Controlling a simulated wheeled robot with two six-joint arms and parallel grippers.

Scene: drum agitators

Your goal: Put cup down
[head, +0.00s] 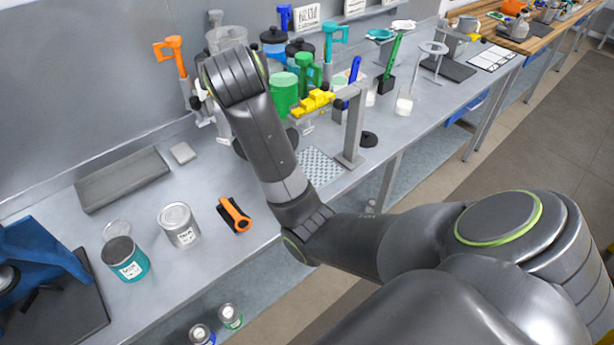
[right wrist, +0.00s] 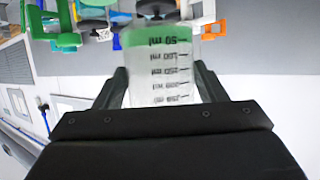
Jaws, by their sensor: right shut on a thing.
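A clear measuring cup (right wrist: 158,65) with dark ml marks and a green layer at one end sits between the fingers of my right gripper (right wrist: 162,74) in the right wrist view. That view looks upside down, with bench items hanging along its top edge. In the head view my right arm reaches over the bench to the back, and its wrist hides the fingers and most of what they hold. I cannot tell whether the cup touches a surface. My left gripper is not in view.
Orange (head: 172,52), teal (head: 334,38) and green (head: 307,70) clamp-like tools stand around my right wrist. A green container (head: 284,92) and a grey post (head: 354,125) are just right. Two cans, teal (head: 125,262) and grey (head: 179,226), stand front left. Bench between has free room.

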